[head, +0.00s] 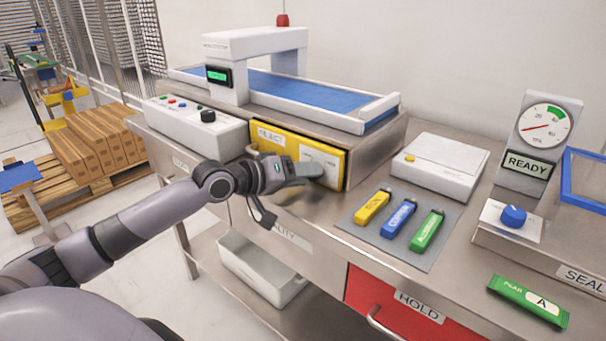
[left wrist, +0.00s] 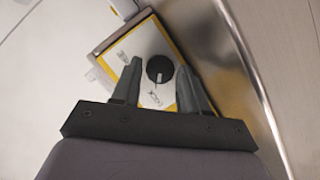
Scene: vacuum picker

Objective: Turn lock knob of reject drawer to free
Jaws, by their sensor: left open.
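The yellow reject drawer (head: 269,141) sits under the conveyor, its front shut against the housing. A white plate on it shows in the left wrist view (left wrist: 145,45), with a round black lock knob (left wrist: 160,69) at its middle. The knob's white pointer mark points down in that view, toward a printed word that seems to read LOCK. My left gripper (head: 312,172) is open in front of the drawer. In the left wrist view its fingertips (left wrist: 160,64) lie on either side of the knob; contact cannot be told. In the head view the gripper hides the knob. My right gripper is out of view.
A control box (head: 196,122) stands left of the drawer. A white scale (head: 438,166) and a grey mat (head: 362,226) with blue, yellow and green sticks lie right. The red hold drawer (head: 372,296) and a white bin (head: 258,270) are below the worktop.

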